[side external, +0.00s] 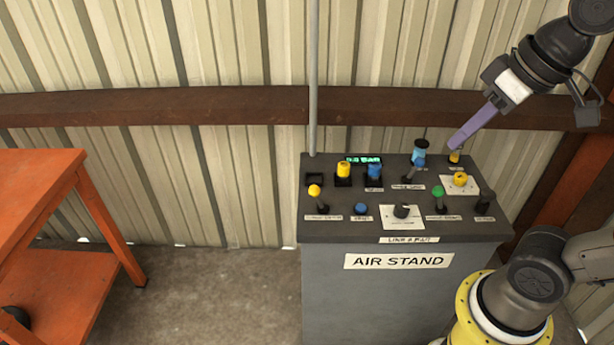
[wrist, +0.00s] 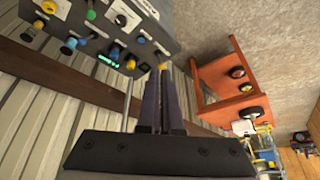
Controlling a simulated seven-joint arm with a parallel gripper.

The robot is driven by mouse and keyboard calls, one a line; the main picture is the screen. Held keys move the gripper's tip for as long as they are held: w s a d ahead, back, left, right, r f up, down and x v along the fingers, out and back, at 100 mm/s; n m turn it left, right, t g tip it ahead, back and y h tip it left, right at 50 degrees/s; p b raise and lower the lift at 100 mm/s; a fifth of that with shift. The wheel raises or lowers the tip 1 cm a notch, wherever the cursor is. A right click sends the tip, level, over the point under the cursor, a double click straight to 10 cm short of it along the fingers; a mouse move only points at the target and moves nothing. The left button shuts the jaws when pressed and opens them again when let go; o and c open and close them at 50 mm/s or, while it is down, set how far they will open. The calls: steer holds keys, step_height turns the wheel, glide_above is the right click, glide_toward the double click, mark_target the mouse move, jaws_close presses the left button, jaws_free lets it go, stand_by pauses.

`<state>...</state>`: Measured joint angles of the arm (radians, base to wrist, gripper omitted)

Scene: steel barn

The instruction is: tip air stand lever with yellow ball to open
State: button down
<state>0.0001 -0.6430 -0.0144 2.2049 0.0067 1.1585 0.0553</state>
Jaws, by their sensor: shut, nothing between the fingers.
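The grey air stand (side external: 335,230) has a panel of knobs and levers. The lever with the yellow ball (side external: 314,191) stands upright at the panel's front left. In the wrist view, what looks like its yellow ball (wrist: 162,66) shows just past my fingertips, partly hidden by them. My gripper (side external: 453,149), also in the wrist view (wrist: 167,74), has its purple fingers shut and empty. In the side view it points down-left, its tips over the panel's back right edge. I see no contact with the yellow ball; its height above the panel is hard to judge.
A green-ball lever (side external: 437,191), a blue-topped lever (side external: 418,160) and several yellow and blue knobs crowd the panel. A thin pole (side external: 313,80) rises behind its left corner. An orange table (side external: 40,180) stands at left, with bare floor between.

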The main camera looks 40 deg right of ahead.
steer(key=w+r+g, duration=0.2)
steer(key=w+r, duration=0.6)
steer(key=w, duration=0.3)
steer(key=m+g, duration=0.1)
steer(key=g, duration=0.1)
glide_above(317, 197)
steer(key=s+d, duration=0.1)
steer(key=s, duration=0.3)
steer(key=w+f+g, duration=0.3)
steer(key=w+f, duration=1.2)
steer(key=f, duration=0.4)
steer(key=shift+g, duration=0.4)
steer(key=x, duration=1.6)
steer(key=shift+w+f, duration=0.1)
steer(key=shift+f, duration=0.3)
steer(key=shift+s+a, duration=0.2)
steer(key=shift+s, duration=1.2)
